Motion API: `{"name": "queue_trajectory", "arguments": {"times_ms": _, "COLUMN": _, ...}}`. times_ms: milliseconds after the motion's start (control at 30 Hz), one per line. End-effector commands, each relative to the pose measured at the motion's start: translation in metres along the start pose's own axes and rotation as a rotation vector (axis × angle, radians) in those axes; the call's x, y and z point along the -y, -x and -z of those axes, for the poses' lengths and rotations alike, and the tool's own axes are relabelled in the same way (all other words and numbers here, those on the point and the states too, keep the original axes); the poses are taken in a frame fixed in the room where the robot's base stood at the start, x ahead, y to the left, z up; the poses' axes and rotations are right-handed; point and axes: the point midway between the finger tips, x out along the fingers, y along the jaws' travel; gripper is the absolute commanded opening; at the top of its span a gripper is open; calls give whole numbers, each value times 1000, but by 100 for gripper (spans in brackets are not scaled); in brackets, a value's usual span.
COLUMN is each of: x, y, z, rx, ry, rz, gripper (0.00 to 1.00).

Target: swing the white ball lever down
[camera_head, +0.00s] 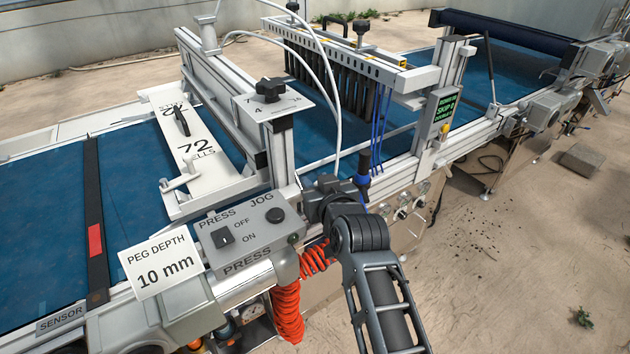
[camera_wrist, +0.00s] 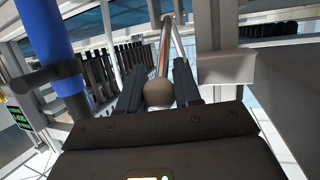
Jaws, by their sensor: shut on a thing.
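The lever's thin metal rod (camera_wrist: 164,50) runs from the ball toward the top of the wrist view, away from my gripper. In the head view my gripper (camera_head: 325,192) is beside the machine's near rail, just right of the grey press box (camera_head: 243,237). The ball and rod are hidden there behind my gripper and wrist.
A blue cylinder (camera_wrist: 62,42) on a post stands close at the left in the wrist view. A pale metal post (camera_wrist: 218,45) stands close at the right. A green-lit display (camera_head: 441,112) is right of my gripper. Bare floor (camera_head: 520,240) lies at the right.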

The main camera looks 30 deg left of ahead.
Motion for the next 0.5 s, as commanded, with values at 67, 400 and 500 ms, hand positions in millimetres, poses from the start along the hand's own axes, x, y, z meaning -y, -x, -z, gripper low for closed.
{"name": "queue_trajectory", "arguments": {"times_ms": 67, "x": 0, "y": 0, "z": 11, "rx": 44, "ry": 13, "rz": -4, "gripper": 0}}
{"name": "queue_trajectory", "arguments": {"times_ms": 400, "x": 3, "y": -9, "z": 15, "rx": 182, "ry": 50, "rz": -15, "gripper": 0}}
{"name": "queue_trajectory", "arguments": {"times_ms": 500, "x": 4, "y": -10, "z": 14, "rx": 203, "ry": 55, "rz": -16, "gripper": 0}}
